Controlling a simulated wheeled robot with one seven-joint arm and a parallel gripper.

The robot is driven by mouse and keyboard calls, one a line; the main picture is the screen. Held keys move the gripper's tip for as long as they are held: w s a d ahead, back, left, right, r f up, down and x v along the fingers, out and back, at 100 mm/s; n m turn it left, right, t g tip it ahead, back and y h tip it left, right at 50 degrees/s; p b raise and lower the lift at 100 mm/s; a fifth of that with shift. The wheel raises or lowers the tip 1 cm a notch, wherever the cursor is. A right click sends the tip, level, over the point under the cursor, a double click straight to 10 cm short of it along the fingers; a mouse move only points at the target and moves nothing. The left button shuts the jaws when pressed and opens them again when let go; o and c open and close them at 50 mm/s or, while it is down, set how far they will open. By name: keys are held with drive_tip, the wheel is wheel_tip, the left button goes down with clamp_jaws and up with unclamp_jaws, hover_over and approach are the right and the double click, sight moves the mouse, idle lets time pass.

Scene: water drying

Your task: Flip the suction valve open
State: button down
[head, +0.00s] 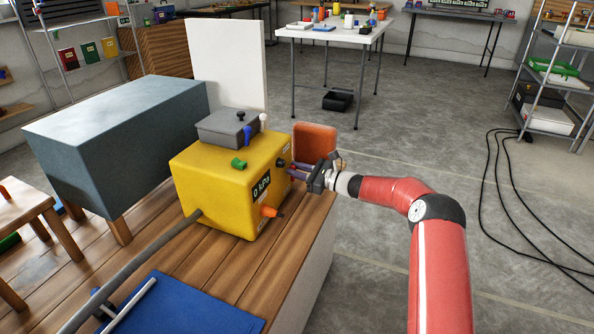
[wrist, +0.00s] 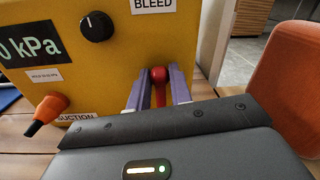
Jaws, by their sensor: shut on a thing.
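A yellow box (head: 225,185) with a 0 kPa display (head: 261,189) stands on the wooden bench. In the wrist view its yellow face (wrist: 75,75) carries a SUCTION label (wrist: 77,117), partly hidden by my gripper body, and a BLEED label (wrist: 153,5). An orange handle (wrist: 47,113) with a dark tip sticks out left of the SUCTION label; the head view shows it too (head: 268,211). A red ball-ended lever (wrist: 158,75) is between the two purple fingers of my gripper (wrist: 157,82), which is shut on it. The lever's base is hidden.
A black knob (wrist: 97,27) is on the box face. An orange panel (head: 315,139) stands close behind my gripper. A grey hose (head: 140,262) runs from the box over a blue mat (head: 200,310). A grey-blue case (head: 110,135) stands left. Open floor lies right of the bench.

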drive_tip(key=c, duration=1.3)
unclamp_jaws()
drive_tip(key=shift+o, duration=0.2)
drive_tip(key=v, duration=0.8)
drive_tip(key=shift+b, duration=0.35)
drive_tip(key=s+a+r+n+g+h, duration=0.2)
drive_tip(key=s+r+n+g+h, duration=0.15)
drive_tip(key=s+n, duration=0.4)
drive_tip(key=s+a+r+n+g+h, duration=0.15)
drive_tip(key=s+r+n+h, duration=0.3)
drive_tip(key=s, duration=0.65)
drive_tip(key=s+d+r+n+t+h, duration=0.1)
drive_tip(key=s+d+n+h, duration=0.1)
drive_tip(key=s+d, duration=0.3)
drive_tip(key=s+d+r+n+t+h, duration=0.1)
drive_tip(key=s+d, duration=0.4)
drive_tip(key=s, duration=0.9)
drive_tip(key=s+d+r+n+t+h, duration=0.1)
drive_tip(key=s+d+n+h, duration=0.4)
drive_tip(key=s, duration=0.5)
drive_tip(key=shift+d+r+t+h, duration=0.35)
drive_tip(key=shift+d+r, duration=0.25)
drive_tip(key=shift+r, duration=0.3)
